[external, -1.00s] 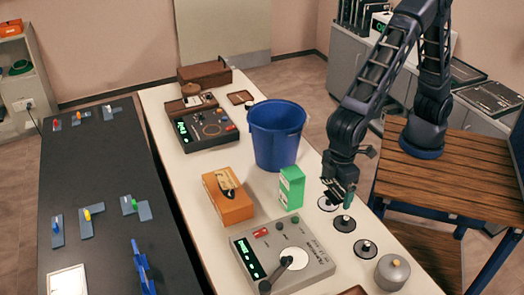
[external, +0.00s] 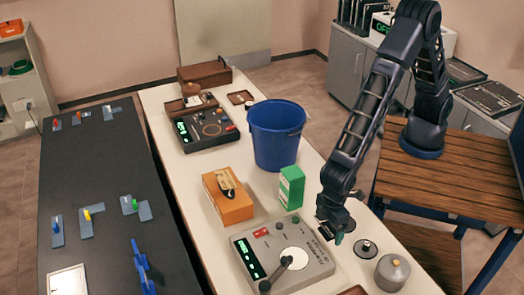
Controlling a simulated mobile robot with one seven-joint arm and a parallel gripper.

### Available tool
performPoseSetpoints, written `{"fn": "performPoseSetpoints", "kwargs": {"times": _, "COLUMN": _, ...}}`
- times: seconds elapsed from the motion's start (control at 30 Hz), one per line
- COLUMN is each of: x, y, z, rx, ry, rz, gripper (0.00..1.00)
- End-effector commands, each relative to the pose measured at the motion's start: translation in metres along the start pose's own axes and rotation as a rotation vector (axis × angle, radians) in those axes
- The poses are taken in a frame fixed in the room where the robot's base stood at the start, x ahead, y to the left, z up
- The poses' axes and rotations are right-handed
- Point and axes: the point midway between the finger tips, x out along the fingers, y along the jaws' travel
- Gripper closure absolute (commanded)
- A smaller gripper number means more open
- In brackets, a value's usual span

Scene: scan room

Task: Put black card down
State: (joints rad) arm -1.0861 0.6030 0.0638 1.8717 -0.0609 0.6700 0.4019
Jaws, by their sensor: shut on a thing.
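My gripper (external: 330,232) is low over the right side of the white table, beside the right edge of the grey instrument box (external: 284,256). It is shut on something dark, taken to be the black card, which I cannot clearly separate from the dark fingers. A small green part shows at the fingertips. I cannot tell whether the held thing touches the table.
A grey metal canister (external: 392,272) stands at the front right. Clear white table lies between the bucket and the orange box.

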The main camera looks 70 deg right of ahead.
Motion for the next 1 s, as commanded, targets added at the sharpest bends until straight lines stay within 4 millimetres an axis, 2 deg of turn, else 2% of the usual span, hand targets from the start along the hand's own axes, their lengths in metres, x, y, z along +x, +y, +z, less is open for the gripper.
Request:
{"fn": "performPoseSetpoints", "kwargs": {"times": 0.37, "x": 0.041, "y": 0.0, "z": 0.0, "rx": 0.0, "ry": -0.001, "rz": 0.001, "gripper": 0.35}}
{"fn": "performPoseSetpoints", "kwargs": {"times": 0.77, "x": 0.045, "y": 0.0, "z": 0.0, "rx": 0.0, "ry": 0.001, "rz": 0.0, "gripper": 0.35}}
{"fn": "performPoseSetpoints", "kwargs": {"times": 0.8, "x": 0.045, "y": 0.0, "z": 0.0, "rx": 0.0, "ry": 0.001, "rz": 0.0, "gripper": 0.06}}
{"fn": "performPoseSetpoints", "kwargs": {"times": 0.83, "x": 0.045, "y": 0.0, "z": 0.0, "rx": 0.0, "ry": 0.001, "rz": 0.0, "gripper": 0.0}}
{"fn": "performPoseSetpoints", "kwargs": {"times": 1.0, "x": 0.045, "y": 0.0, "z": 0.0, "rx": 0.0, "ry": 0.001, "rz": 0.0, "gripper": 0.0}}
